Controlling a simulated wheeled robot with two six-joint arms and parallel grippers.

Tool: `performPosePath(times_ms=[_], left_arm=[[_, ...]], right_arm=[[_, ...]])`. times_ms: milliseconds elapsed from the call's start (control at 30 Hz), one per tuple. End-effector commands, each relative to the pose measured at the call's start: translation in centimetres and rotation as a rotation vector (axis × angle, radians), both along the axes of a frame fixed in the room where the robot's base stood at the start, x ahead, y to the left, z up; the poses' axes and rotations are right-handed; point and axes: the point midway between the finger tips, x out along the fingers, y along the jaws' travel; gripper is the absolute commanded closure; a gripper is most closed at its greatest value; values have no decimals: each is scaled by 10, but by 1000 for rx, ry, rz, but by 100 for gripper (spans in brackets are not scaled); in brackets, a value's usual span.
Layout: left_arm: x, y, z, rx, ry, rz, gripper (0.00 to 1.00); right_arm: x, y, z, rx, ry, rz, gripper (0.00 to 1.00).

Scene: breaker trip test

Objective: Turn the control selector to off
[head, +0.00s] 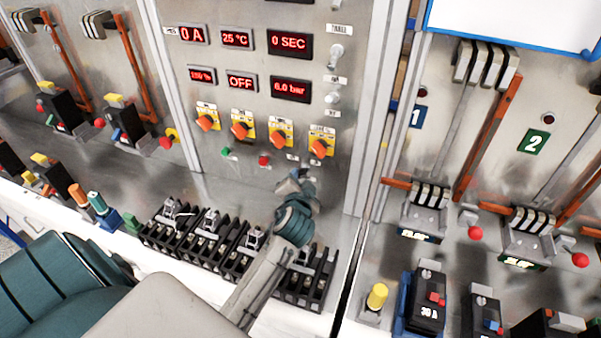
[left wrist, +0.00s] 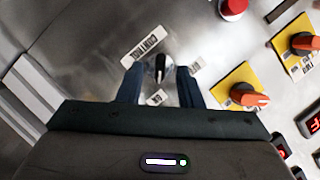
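The control selector (left wrist: 160,68) is a small black knob on a round metallic base, beside a label reading CONTROL (left wrist: 143,52) in the left wrist view. My left gripper (left wrist: 159,76) is open, with one blue finger on each side of the knob and a visible gap to it on both sides. In the head view my left gripper (head: 296,184) is at the lower part of the grey panel and mostly hides the selector. Whether the fingers reach past the knob's face, I cannot tell. My right gripper is not in view.
Orange selectors on yellow plates (head: 281,136) form a row above, with a green button (head: 226,152) and a red button (head: 264,160) below them. Red displays (head: 291,90) are higher up.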

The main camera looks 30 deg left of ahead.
Motion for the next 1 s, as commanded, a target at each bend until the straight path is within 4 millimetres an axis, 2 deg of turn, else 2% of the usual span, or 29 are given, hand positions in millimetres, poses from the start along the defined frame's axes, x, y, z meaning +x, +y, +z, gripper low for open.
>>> performPosePath(times_ms=[33, 167, 267, 467, 500, 667, 1000], left_arm=[[5, 3, 0, 2, 2, 0, 67], [13, 7, -4, 0, 1, 1, 67], [15, 9, -5, 0, 0, 0, 67], [15, 9, -6, -1, 0, 0, 67], [15, 9, -6, -1, 0, 0, 69], [15, 9, -6, -1, 0, 0, 100], [15, 9, -5, -25, -5, 1, 100]], right_arm=[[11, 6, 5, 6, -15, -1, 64], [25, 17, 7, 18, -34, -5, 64], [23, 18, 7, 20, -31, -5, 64], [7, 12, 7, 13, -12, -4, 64], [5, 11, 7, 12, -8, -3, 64], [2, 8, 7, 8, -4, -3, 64], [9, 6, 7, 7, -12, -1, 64]])
